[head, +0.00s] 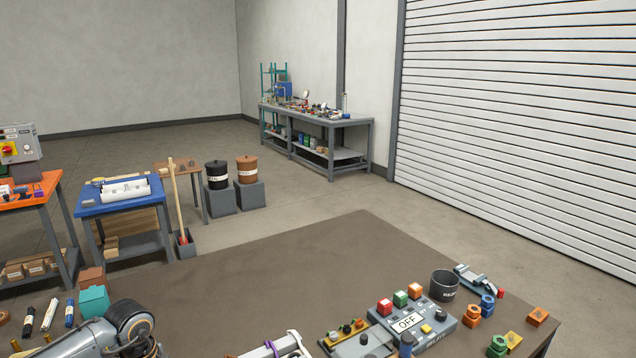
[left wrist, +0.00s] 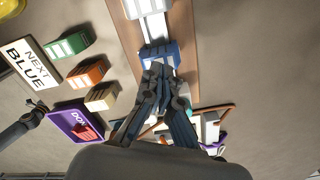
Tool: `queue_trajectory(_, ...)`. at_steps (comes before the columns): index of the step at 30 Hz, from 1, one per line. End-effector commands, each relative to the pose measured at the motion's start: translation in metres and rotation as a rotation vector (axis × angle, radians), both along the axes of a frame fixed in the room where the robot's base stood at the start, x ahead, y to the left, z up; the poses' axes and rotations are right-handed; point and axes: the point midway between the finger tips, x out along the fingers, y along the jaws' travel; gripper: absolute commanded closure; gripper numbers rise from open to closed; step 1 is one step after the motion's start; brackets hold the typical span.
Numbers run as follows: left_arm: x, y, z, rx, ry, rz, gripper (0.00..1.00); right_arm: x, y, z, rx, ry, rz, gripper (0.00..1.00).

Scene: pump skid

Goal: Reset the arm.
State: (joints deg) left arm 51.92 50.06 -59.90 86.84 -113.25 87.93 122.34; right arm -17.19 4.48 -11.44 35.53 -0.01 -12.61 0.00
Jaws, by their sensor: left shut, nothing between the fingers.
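My left gripper (left wrist: 160,78) shows in the left wrist view with its fingers together and nothing between them. Its tips overlap a blue block-like part (left wrist: 160,57) on a brown strip (left wrist: 186,20) in the picture; I cannot tell whether they touch. In the head view my left arm (head: 90,340) comes in at the lower left, over the brown table. Its gripper is not clearly seen there. My right gripper is in neither view.
The brown table (head: 300,255) has clear room in its middle. A grey box with an OFF sign (head: 408,322), a dark cup (head: 444,285) and coloured blocks stand at its right.

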Motion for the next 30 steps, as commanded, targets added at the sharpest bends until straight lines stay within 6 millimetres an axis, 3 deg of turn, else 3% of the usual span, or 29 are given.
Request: queue_trajectory(30,0.000,0.000,-0.012,0.000,0.000,0.000,1.00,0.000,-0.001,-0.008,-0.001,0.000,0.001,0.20)
